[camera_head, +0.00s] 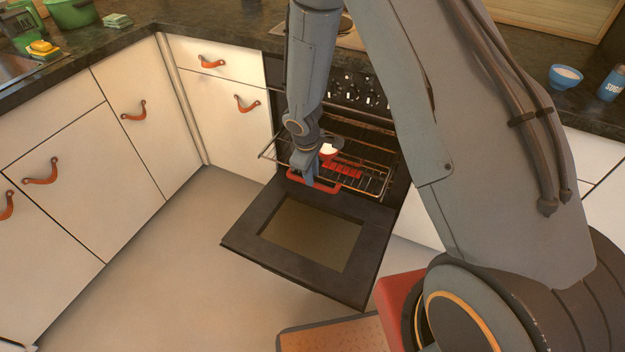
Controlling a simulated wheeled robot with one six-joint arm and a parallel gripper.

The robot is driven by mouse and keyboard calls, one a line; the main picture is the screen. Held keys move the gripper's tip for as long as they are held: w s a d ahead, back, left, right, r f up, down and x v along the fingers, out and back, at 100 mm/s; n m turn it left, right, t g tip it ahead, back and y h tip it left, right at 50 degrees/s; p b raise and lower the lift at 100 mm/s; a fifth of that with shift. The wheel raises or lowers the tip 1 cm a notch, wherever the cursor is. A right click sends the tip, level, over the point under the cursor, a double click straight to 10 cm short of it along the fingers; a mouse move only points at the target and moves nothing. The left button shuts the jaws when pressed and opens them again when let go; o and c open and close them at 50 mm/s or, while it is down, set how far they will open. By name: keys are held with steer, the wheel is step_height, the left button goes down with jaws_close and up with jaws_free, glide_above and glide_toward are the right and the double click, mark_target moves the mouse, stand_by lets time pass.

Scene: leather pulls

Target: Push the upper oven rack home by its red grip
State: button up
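The oven (361,92) stands with its dark door (235,238) folded down. A wire rack (370,180) sticks out of the oven opening over the door. A red grip (325,187) runs along the rack's front edge. My gripper (308,180) points down at the left part of the red grip and overlaps it in the picture. The fingers are small and partly hidden, so I cannot tell whether they are open or shut, or touch the grip. A red and white item (328,149) shows behind my gripper, with a red ridged piece (345,171) on the rack.
White cabinets with red leather pulls (134,111) line the left side. A brown mat (335,338) lies in front. Bare floor (165,270) is left of the door.

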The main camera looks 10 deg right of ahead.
steer(key=shift+w+d+f, duration=0.1)
steer(key=shift+w+f, duration=0.05)
steer(key=shift+f, duration=0.7)
steer(key=shift+w+d+f, duration=0.1)
steer(key=shift+f, duration=0.7)
jaws_close()
